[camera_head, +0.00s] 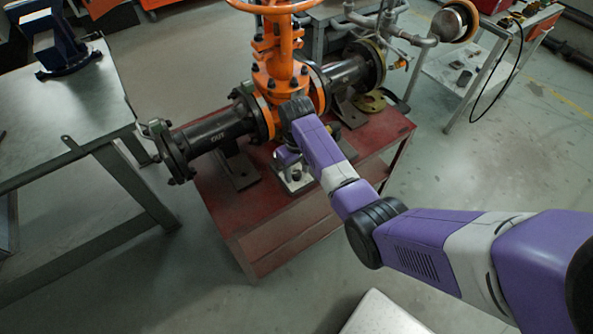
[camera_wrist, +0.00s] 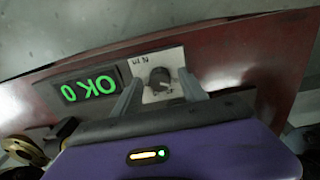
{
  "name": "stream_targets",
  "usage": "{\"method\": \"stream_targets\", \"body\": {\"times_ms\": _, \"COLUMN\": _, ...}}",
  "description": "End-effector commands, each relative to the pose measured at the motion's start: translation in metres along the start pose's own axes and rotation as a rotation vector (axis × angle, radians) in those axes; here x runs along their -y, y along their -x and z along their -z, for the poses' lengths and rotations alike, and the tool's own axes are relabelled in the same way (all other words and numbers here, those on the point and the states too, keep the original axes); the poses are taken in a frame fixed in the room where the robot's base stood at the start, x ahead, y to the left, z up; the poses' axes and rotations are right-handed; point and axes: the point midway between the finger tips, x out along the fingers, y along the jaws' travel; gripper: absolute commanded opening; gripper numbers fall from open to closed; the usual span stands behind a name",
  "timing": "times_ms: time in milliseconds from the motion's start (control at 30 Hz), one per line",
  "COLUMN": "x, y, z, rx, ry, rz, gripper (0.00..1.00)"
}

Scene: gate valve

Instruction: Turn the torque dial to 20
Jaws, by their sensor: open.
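The torque dial (camera_wrist: 159,78) is a round dark knob on a small white plate with "N m" lettering, in the upper middle of the wrist view. A black display (camera_wrist: 87,88) beside it shows green "OK 0", upside down in this view. My gripper (camera_wrist: 160,84) is open, with one grey finger at each side of the knob. I cannot tell whether the fingers touch it. In the head view my arm reaches down in front of the orange valve and hides the dial and most of the gripper.
The orange gate valve (camera_head: 284,75) with its handwheel (camera_head: 264,6) and black flanged pipe (camera_head: 217,132) stands on a red table (camera_head: 258,222). A grey workbench (camera_head: 70,125) is at left. Another bench (camera_head: 461,72) stands at upper right.

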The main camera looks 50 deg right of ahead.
Motion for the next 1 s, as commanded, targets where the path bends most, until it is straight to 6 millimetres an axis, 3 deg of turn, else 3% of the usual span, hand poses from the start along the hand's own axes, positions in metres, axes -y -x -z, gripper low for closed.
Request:
{"method": "stream_targets", "body": {"times_ms": 267, "x": -0.0001, "y": -0.0020, "z": 0.0001, "rx": -0.001, "ry": 0.000, "rz": 0.000, "gripper": 0.50}}
{"method": "stream_targets", "body": {"times_ms": 533, "x": 0.0000, "y": -0.0019, "z": 0.0002, "rx": -0.001, "ry": 0.000, "rz": 0.000, "gripper": 0.00}}
{"method": "stream_targets", "body": {"times_ms": 1000, "x": 0.0003, "y": 0.0001, "z": 0.0006, "rx": -0.002, "ry": -0.088, "rz": 0.001, "gripper": 0.00}}
